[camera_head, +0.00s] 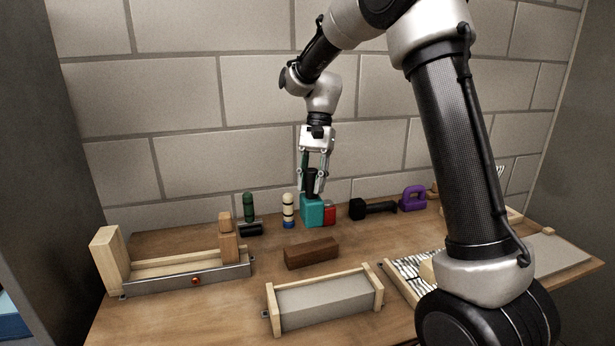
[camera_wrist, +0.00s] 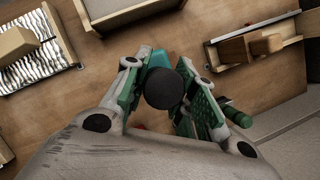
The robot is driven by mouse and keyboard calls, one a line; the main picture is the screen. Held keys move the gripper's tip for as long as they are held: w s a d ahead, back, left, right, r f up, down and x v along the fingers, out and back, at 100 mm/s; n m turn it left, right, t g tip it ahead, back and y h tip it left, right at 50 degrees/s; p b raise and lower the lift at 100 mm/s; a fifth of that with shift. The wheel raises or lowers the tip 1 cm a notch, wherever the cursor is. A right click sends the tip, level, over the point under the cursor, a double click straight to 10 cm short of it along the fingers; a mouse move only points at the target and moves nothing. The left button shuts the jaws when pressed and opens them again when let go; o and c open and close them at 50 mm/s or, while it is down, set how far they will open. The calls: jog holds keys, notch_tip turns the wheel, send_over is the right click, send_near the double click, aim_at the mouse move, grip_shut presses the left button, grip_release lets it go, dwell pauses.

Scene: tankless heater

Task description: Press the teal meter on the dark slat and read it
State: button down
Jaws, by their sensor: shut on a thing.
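The teal meter (camera_head: 311,211) is a teal block with a black upright grip on top, standing near the back of the table beside a small red block. My gripper (camera_head: 313,188) points down over it, its fingers shut on the black grip. In the wrist view the grip's round dark end (camera_wrist: 164,88) sits between the fingers, with a teal part of the meter (camera_wrist: 158,60) beyond it. The meter's reading face is not visible. A dark brown bar (camera_head: 312,253), probably the dark slat, lies on the table in front, apart from the meter.
The red block (camera_head: 329,213) stands close to the meter's right. A black dumbbell-like thing (camera_head: 372,208) and a purple handled thing (camera_head: 412,198) are further right. A striped cylinder (camera_head: 288,211) and a green one (camera_head: 249,206) stand left. Wooden-ended fixtures (camera_head: 325,302) occupy the front.

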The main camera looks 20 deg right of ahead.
aim_at(311, 208)
dwell(0.3)
jog(key=shift+f, duration=3.5)
jog(key=shift+f, duration=0.5)
jog(key=shift+r, duration=0.1)
jog(key=shift+r, duration=3.45)
jog(key=shift+s, duration=0.1)
